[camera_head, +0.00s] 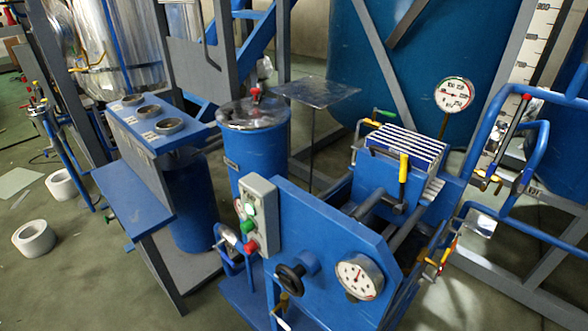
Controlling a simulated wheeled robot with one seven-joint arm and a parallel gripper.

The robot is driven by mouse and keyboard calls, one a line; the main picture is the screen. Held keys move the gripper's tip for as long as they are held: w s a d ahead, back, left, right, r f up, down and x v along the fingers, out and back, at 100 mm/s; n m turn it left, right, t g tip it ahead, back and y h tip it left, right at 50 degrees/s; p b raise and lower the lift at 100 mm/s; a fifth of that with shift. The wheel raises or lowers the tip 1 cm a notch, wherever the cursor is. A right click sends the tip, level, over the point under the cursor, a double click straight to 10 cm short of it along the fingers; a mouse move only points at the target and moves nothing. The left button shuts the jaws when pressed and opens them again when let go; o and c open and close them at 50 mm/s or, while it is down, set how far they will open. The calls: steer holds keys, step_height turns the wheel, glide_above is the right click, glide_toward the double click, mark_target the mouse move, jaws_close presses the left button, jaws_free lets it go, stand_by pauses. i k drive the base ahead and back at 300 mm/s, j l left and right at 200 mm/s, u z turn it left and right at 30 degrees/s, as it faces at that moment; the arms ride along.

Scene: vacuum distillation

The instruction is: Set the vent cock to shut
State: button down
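My gripper does not show in this view. Several small valve handles are in sight, and I cannot tell which one is the vent cock. A yellow lever (403,168) stands upright at the front of the ribbed blue unit. A green-tipped handle (384,114) sits at that unit's back left. A red fitting (256,94) tops the blue canister (262,155). A red and yellow handle (446,255) is at lower right.
A blue panel (325,235) in front carries a black handwheel (290,278), a round gauge (359,276) and a grey button box (259,212). Another gauge (454,95) stands behind. Blue pipe rails (545,205) crowd the right. White rolls (34,238) lie on the floor at left.

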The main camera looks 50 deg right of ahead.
mark_target(385, 113)
steer(key=z, duration=1.25)
